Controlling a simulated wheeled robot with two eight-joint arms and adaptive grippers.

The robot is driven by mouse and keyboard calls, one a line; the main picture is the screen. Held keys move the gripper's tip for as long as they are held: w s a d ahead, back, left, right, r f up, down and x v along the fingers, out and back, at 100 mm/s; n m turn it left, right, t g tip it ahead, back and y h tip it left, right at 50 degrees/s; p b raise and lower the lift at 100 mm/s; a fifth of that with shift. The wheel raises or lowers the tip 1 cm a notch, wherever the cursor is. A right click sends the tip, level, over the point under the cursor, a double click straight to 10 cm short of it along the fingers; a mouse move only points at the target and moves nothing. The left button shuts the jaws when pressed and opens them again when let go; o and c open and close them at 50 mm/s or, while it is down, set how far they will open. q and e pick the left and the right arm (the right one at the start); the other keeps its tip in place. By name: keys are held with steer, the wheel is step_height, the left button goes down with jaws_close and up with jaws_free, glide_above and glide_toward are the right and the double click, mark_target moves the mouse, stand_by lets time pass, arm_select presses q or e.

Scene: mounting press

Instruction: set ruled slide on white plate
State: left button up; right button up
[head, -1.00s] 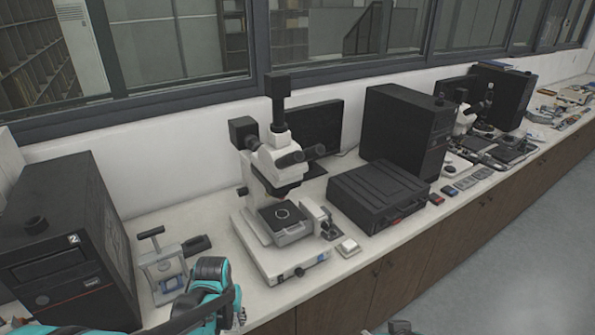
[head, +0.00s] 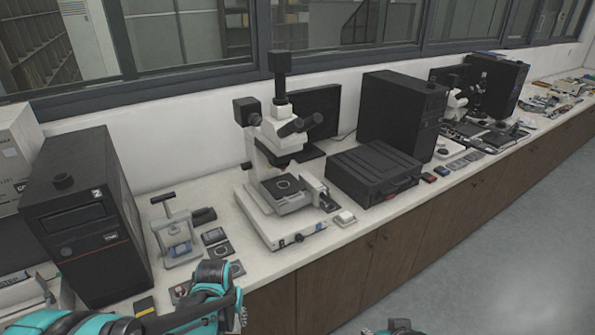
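I cannot single out the ruled slide; several small flat dark pieces (head: 220,250) lie on the white bench beside the small hand press (head: 176,232), too small to read. I cannot tell which surface is the white plate. A small pale block (head: 344,218) sits at the bench's front edge, right of the microscope. My teal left arm comes in at the lower left, in front of the press, and its gripper does not show. Only a bit of my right arm shows at the bottom edge, with no gripper visible.
A microscope (head: 283,190) stands mid-bench, with a black case (head: 373,173) to its right. A black computer tower (head: 85,225) stands left of the press, another tower (head: 402,115) behind the case. More equipment lines the far right. The floor (head: 480,270) in front is clear.

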arm_select(q)
steer(key=shift+s+f+b, duration=0.2)
steer(key=shift+f+b, duration=0.15)
steer(key=shift+f, duration=0.75)
